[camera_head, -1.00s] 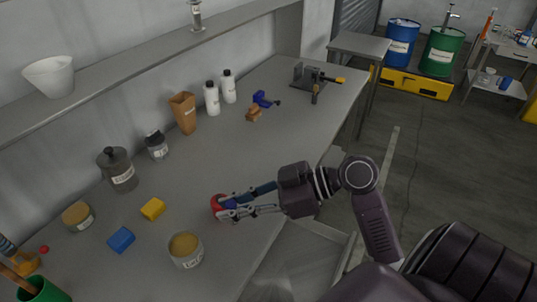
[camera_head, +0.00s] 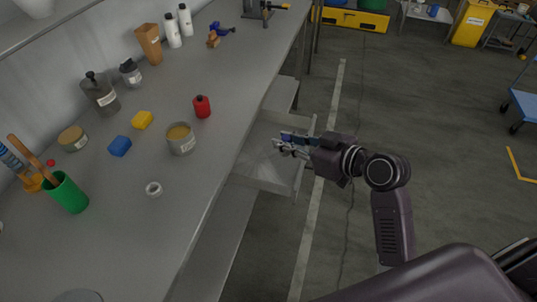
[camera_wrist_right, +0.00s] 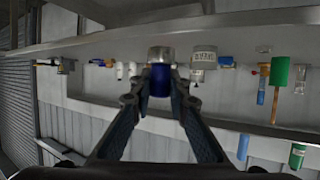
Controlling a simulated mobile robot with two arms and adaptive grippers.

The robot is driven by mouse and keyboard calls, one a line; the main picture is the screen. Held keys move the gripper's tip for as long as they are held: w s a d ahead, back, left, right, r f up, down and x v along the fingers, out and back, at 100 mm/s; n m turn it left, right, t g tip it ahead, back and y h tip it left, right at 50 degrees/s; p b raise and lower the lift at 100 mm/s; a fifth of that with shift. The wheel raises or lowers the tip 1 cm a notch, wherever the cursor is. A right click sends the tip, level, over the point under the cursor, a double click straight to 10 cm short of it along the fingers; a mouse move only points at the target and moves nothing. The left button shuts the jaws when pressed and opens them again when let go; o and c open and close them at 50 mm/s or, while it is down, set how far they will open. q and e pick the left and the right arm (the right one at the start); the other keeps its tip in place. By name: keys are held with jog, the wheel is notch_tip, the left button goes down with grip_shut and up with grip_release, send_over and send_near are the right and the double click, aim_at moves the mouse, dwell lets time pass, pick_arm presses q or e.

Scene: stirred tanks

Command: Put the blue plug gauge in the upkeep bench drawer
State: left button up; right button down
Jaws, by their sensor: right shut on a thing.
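My right gripper (camera_head: 282,146) is shut on the blue plug gauge (camera_wrist_right: 160,80), which has a silvery end and a blue body in the right wrist view. In the head view the gripper hides much of the gauge. The upkeep bench drawer (camera_head: 262,183) is pulled out from the front of the grey bench (camera_head: 215,165). The gripper shows over the drawer's right side, and the visible drawer floor looks empty. How high the gauge is above the floor is hard to tell. My left gripper is out of view.
On the bench stand a red bottle (camera_head: 202,107), an open tin (camera_head: 181,139), a white ring (camera_head: 153,188), blue (camera_head: 120,146) and yellow (camera_head: 142,120) blocks and a green cup (camera_head: 69,193). The floor right of the drawer is clear.

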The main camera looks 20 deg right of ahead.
jog(key=w+f+m+t+h+b, duration=0.25)
jog(key=w+m+h, duration=0.2)
jog(key=w, duration=0.45)
notch_tip(320, 180, up, 4)
jog(key=m+h+b, duration=0.3)
jog(key=m+h, duration=0.1)
jog(key=h, duration=0.1)
send_over(269, 160)
jog(key=shift+g, duration=0.45)
notch_tip(269, 160, down, 20)
jog(key=shift+w+r+b, duration=0.15)
jog(key=shift+r+b, duration=0.1)
jog(key=shift+b, duration=0.5)
jog(key=c, duration=1.8)
grip_release()
jog(key=shift+c, duration=0.2)
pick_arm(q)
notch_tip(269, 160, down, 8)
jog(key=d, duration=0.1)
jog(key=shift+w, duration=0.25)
pick_arm(e)
jog(key=shift+r, duration=0.1)
jog(key=v, duration=1.2)
jog(key=shift+d+r, duration=0.1)
jog(key=shift+d, duration=0.05)
